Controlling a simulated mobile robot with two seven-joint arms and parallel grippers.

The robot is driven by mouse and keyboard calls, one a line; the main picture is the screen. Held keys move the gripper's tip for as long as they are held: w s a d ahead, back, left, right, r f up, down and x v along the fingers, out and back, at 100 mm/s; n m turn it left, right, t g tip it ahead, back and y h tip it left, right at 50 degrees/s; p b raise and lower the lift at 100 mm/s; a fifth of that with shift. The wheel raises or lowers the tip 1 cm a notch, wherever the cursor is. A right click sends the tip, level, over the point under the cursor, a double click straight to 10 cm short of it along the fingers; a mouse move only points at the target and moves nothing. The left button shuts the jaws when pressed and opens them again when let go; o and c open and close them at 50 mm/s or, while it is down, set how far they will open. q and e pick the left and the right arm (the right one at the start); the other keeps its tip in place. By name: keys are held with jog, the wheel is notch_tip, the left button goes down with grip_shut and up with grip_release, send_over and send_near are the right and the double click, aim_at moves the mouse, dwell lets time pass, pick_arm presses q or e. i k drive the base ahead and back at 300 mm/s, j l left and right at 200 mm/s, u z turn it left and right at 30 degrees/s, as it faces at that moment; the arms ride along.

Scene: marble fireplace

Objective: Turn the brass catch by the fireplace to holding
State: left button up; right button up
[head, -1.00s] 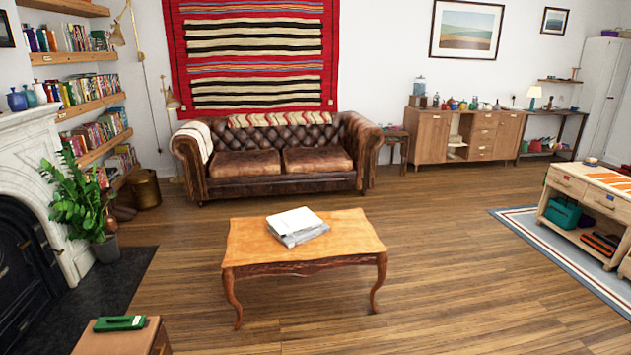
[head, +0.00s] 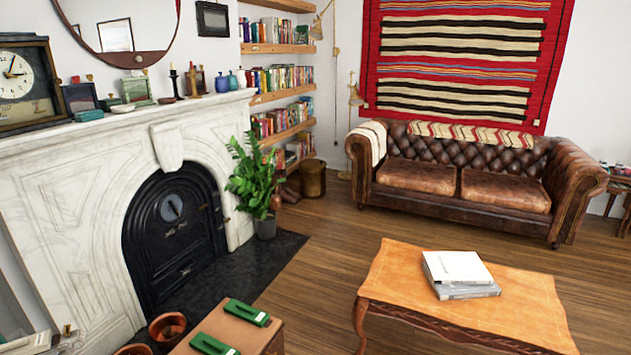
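The white marble fireplace (head: 85,205) stands at the left in the head view, with a black iron front (head: 172,235) in its arch. A round dark fitting sits on the upper part of that front. I cannot make out a brass catch for certain. A small yellowish spot (head: 67,330) shows low at the left by the fireplace, too small to identify. Neither of my grippers is in view.
A low brown box (head: 228,328) with green items stands before the hearth (head: 262,265), beside terracotta pots (head: 168,328). A potted plant (head: 252,180) stands right of the fireplace. A wooden coffee table (head: 400,270) stands at the right, with open floor between.

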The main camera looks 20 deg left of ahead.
aim_at(66, 329)
jog(key=i+j+u, duration=0.1)
jog(key=i+u, duration=0.5)
jog(key=u, duration=0.15)
jog(key=i+u, duration=0.4)
jog(key=i+j+u, duration=0.3)
jog(key=i+j, duration=0.25)
